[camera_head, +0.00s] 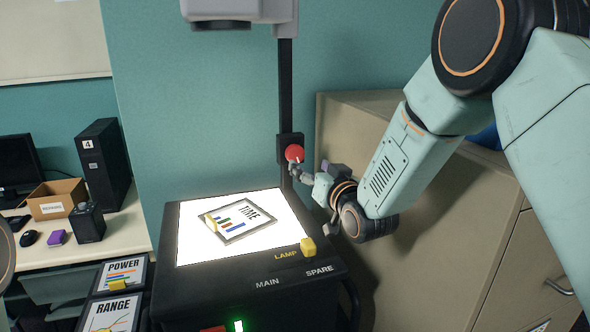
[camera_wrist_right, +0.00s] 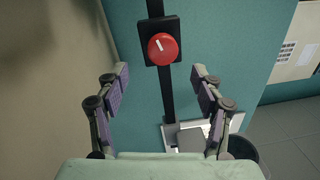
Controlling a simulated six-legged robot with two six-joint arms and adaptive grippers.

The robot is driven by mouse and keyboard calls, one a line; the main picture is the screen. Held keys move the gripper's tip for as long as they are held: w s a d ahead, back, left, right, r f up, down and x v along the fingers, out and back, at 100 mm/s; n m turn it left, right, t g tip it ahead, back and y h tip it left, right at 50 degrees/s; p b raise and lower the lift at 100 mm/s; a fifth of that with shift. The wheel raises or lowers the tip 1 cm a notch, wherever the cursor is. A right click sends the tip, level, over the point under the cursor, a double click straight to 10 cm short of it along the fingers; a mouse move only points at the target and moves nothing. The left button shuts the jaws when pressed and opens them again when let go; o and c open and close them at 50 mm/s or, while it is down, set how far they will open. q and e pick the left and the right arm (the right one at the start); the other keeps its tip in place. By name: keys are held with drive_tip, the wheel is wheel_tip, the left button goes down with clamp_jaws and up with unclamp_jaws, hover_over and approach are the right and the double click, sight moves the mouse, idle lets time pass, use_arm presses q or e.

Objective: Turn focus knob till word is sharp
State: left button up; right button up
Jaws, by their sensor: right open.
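The red focus knob (camera_head: 294,153) sits on a black block on the projector's upright post. In the right wrist view the knob (camera_wrist_right: 163,48) shows a white pointer line tilted to the upper left. My right gripper (camera_head: 297,172) is just below and in front of the knob in the head view. In the right wrist view my right gripper (camera_wrist_right: 158,85) is open and empty, its fingers wide apart below the knob. The word TIME is on a framed slide (camera_head: 240,222) lying tilted on the lit projector stage (camera_head: 190,252). My left gripper is not in view.
The projector head (camera_head: 238,10) hangs above the stage. A beige cabinet (camera_head: 430,215) stands close to my right arm. POWER (camera_head: 122,274) and RANGE (camera_head: 110,313) slides lie at left. A desk with a cardboard box (camera_head: 58,200) is further left.

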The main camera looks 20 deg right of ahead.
sight(298, 156)
drive_tip(key=w, duration=0.4)
drive_tip(key=w+a+p, duration=0.1)
drive_tip(key=w, duration=0.1)
drive_tip(key=shift+w, duration=0.1)
drive_tip(key=shift+w+a, duration=0.25)
drive_tip(key=shift+w, duration=0.2)
drive_tip(key=shift+d+r, duration=0.1)
drive_tip(key=shift+d, duration=0.2)
